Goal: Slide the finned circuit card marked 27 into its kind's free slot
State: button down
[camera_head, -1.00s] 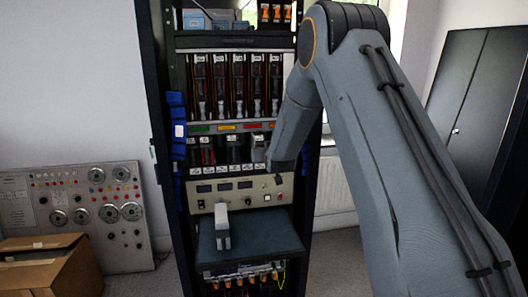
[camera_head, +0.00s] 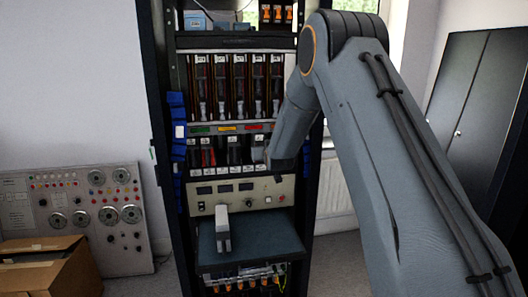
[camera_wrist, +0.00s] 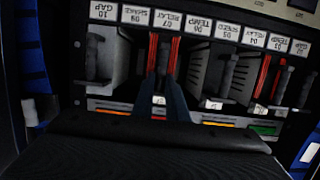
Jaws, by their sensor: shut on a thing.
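In the wrist view, which looks upside down onto the rack, my gripper (camera_wrist: 160,98) is shut on the dark handle of a card (camera_wrist: 161,58) at the label RELAY 07. Red strips show on both sides of this handle. The card's own number cannot be read, and how deep it sits is hidden. Grey finned cards (camera_wrist: 203,72) with dark handles stand in slots to either side. In the head view the gripper is at the right end of the lower card row, and is hard to make out. No mark 27 is readable.
An upper card row (camera_head: 236,85) sits above the colored labels. Neighboring handles (camera_wrist: 225,75) leave little side room. Blue parts (camera_head: 178,130) line the rack's left post. A cardboard box (camera_head: 50,268) stands at left.

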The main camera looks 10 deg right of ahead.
jog(key=shift+w+r+b, duration=0.15)
jog(key=shift+w+b, duration=0.3)
jog(key=shift+w, duration=0.05)
dwell(0.9)
jog(key=c, duration=1.7)
grip_release()
jog(key=shift+o, duration=0.2)
jog(key=shift+f+b, duration=0.45)
jog(key=shift+f, duration=0.3)
jog(key=shift+f+p+v, duration=0.2)
jog(key=shift+p+v, duration=0.1)
jog(key=shift+v, duration=0.5)
jog(key=shift+f+p+v, duration=0.2)
jog(key=shift+p+v, duration=0.05)
jog(key=shift+v, duration=0.55)
jog(key=shift+f+p+v, duration=0.2)
jog(key=shift+p+v, duration=0.1)
jog(key=shift+v, duration=0.55)
jog(key=shift+s, duration=0.1)
jog(key=f+p+v, duration=0.1)
jog(key=v, duration=0.5)
jog(key=shift+f, duration=0.15)
